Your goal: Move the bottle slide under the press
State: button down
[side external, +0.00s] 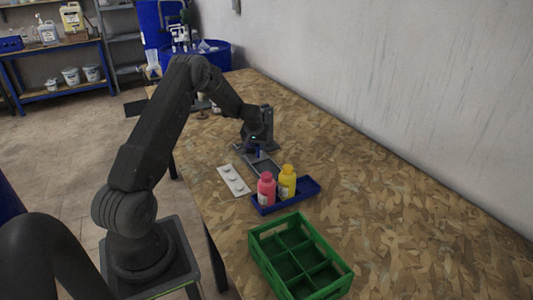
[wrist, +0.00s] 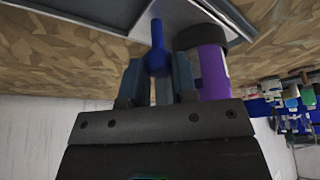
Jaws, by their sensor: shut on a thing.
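My gripper (side external: 258,150) is low over the far part of the table. In the wrist view, my gripper (wrist: 158,82) has its fingers closed around a blue knob-ended handle (wrist: 157,58). The handle stands at a flat grey metal piece (wrist: 100,12), which looks like the bottle slide; a grey plate (side external: 264,166) also shows just in front of my gripper in the side view. A purple cylinder with a dark end (wrist: 211,72) is close beside the fingers; I cannot tell whether it is a bottle. The press is not clearly distinguishable, partly hidden behind my arm.
A blue tray (side external: 300,197) holds a pink bottle (side external: 266,190) and a yellow bottle (side external: 287,183). A white strip with round spots (side external: 233,180) lies left of the grey plate. An empty green divided crate (side external: 335,264) is at the front. The table's right side is clear, bounded by a wall.

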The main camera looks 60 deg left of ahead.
jog(key=shift+a, duration=1.1)
jog(key=c, duration=1.2)
grip_release()
jog(key=shift+a, duration=0.1)
jog(key=v, duration=1.4)
